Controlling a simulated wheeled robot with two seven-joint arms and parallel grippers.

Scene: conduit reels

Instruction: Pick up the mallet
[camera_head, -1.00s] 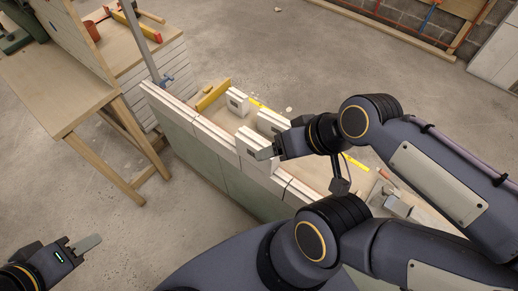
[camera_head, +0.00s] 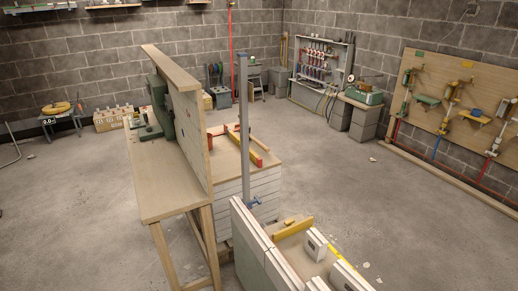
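I cannot make out a mallet for certain in the head view. Red-and-yellow tools (camera_head: 240,148) lie on the wooden top of a white stack near the middle, too small to tell apart. Neither of my grippers shows in this view, so their state is hidden.
A wooden bench (camera_head: 165,185) with an upright board (camera_head: 190,125) stands left of centre. A tall grey post (camera_head: 243,130) rises beside the stack. A walled bench (camera_head: 262,252) with white blocks is at the front. A tool board (camera_head: 455,105) hangs right. Floor right of the stack is clear.

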